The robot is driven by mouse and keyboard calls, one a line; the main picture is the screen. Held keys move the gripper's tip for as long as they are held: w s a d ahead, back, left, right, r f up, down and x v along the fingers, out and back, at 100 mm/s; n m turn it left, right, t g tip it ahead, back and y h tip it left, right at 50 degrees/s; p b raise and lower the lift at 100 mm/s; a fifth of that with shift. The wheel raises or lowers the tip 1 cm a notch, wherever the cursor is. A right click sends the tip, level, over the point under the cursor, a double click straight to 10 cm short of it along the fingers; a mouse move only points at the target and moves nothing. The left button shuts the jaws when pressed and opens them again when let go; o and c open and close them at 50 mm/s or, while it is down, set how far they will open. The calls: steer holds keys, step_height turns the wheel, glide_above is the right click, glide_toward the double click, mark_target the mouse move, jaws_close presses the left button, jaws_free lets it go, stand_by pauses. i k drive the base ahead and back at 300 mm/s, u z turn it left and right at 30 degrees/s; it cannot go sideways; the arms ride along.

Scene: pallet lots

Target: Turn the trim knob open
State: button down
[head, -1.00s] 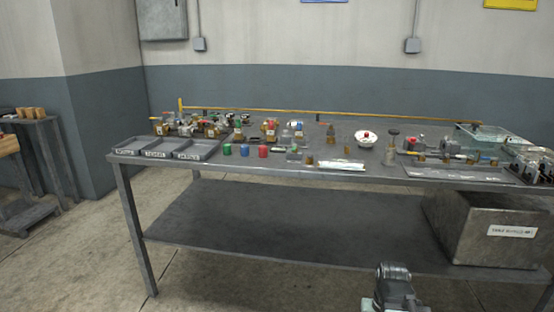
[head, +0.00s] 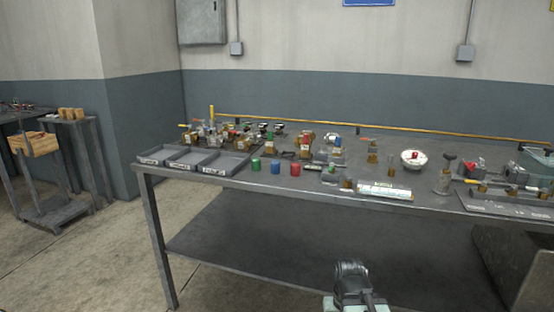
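I cannot tell for sure which small part is the trim knob. At the right of the workbench (head: 440,202), a fitting with a dark round top on a stem (head: 446,172) stands upright. Beside it, a grey plate (head: 505,206) carries pipework with a small red part (head: 469,166) and brass pieces; its right end is cut off by the picture edge. Whether any knob is open or shut is too small to tell. Part of my own arm shows at the bottom, well in front of the bench. My gripper's fingertips are not seen.
Green, blue and red cylinders (head: 275,167), a white bowl (head: 413,159) and many small valves crowd the top. A grey box (head: 512,262) is on the lower shelf.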

mark_target(391, 171)
steer(key=u, duration=0.35)
steer(key=i, duration=1.65)
steer(key=z, duration=0.4)
steer(key=k, duration=1.5)
